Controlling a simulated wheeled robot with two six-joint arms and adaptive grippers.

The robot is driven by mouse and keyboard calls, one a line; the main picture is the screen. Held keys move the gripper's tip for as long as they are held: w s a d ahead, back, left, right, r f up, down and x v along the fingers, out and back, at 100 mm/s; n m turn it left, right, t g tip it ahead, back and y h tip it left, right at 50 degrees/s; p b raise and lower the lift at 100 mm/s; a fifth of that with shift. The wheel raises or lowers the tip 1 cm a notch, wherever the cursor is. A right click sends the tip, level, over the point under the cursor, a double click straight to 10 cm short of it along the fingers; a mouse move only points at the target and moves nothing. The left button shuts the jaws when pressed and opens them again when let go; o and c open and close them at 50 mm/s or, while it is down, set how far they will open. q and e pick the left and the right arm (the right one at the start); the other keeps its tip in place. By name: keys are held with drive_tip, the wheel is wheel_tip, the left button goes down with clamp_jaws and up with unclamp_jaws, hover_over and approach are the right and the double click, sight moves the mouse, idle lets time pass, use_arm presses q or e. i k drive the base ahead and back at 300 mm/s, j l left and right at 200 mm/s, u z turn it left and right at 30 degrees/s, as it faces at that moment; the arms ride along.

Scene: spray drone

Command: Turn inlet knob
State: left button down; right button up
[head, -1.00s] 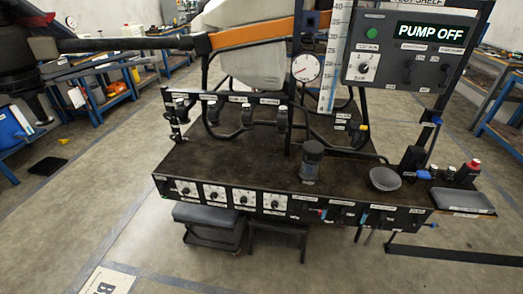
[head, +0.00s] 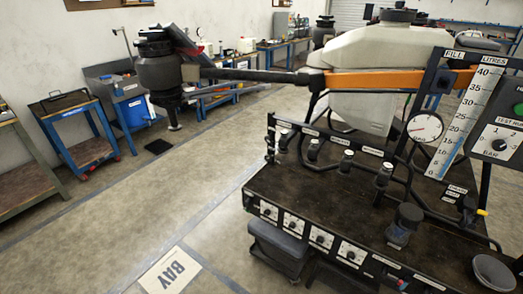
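A black workbench (head: 300,195) fills the lower right of the head view. Its front panel carries a row of white dial plates with dark knobs: a far left knob (head: 267,211), a second knob (head: 293,223), a third knob (head: 321,238) and a fourth knob (head: 351,253). Their labels are too small to read, so I cannot tell which one is the inlet knob. Several capped valves or fittings, one of them a black fitting (head: 313,148), line the rail above the bench. Neither of my grippers is in view.
The spray drone's white tank (head: 365,60), orange arm section (head: 400,79) and black motor (head: 160,72) reach across the back. A gauge (head: 425,127), litre scale (head: 465,120) and grey bowl (head: 494,272) are at right.

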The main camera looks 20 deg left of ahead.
sight(267, 158)
drive_tip(key=i+j+u, duration=0.15)
drive_tip(key=i+j, duration=0.3)
drive_tip(key=j, duration=0.3)
drive_tip(key=i+j+u, duration=0.15)
drive_tip(key=i+j, duration=0.35)
drive_tip(key=j, duration=0.15)
drive_tip(key=i+j+u, duration=0.15)
drive_tip(key=i+j, duration=0.4)
drive_tip(key=j, duration=0.1)
